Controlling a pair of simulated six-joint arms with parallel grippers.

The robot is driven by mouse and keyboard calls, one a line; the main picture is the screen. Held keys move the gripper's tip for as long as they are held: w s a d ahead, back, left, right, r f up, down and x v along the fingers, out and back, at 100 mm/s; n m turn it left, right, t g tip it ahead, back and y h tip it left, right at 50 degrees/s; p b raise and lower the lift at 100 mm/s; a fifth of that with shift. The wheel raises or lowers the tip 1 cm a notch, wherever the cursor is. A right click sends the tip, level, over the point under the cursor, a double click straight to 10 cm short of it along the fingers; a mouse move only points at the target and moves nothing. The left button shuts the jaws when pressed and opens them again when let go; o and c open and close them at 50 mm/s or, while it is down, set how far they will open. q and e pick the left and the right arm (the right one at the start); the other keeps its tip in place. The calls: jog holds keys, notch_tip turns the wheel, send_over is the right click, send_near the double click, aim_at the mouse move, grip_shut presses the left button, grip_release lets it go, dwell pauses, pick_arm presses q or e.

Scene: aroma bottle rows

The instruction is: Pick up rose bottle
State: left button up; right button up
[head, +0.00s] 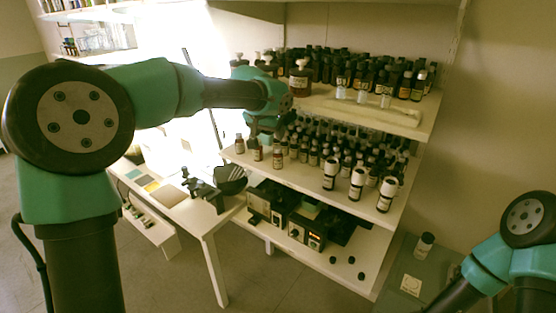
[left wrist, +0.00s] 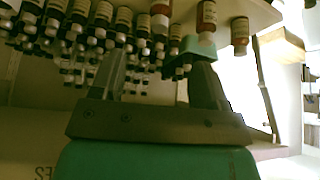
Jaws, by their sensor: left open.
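Small amber bottles stand in rows on the middle shelf (head: 310,181). Three stand apart at its front left: one at the left end (head: 239,145), a middle one (head: 257,152) and a right one (head: 277,156). Labels are too small to read, so I cannot tell which is the rose bottle. My left gripper (head: 265,128) is just above these bottles, with nothing seen in it. In the left wrist view, which looks upside down, its fingers (left wrist: 160,75) are spread apart, with labelled bottles (left wrist: 206,18) beyond them. My right arm enters at lower right; its gripper is out of frame.
The upper shelf (head: 405,118) is close above and beside my left gripper, with brown bottles (head: 300,78) near its edge. Three larger white-capped bottles (head: 357,184) stand at the middle shelf's front right. Black devices (head: 307,230) sit below. A white table (head: 205,225) stands left.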

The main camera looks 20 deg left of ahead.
aim_at(276, 150)
pick_arm(q)
jog(key=x, duration=0.9)
jog(key=shift+f, duration=0.2)
jog(key=shift+w+f, duration=0.1)
jog(key=x, duration=0.5)
jog(key=c, duration=1.1)
jog(key=shift+r, duration=0.4)
jog(key=s+a, duration=0.1)
jog(key=s, duration=1.1)
jog(key=s+a, duration=0.1)
jog(key=s, duration=0.5)
jog(key=shift+a+f, duration=0.1)
jog(key=shift+a, duration=0.25)
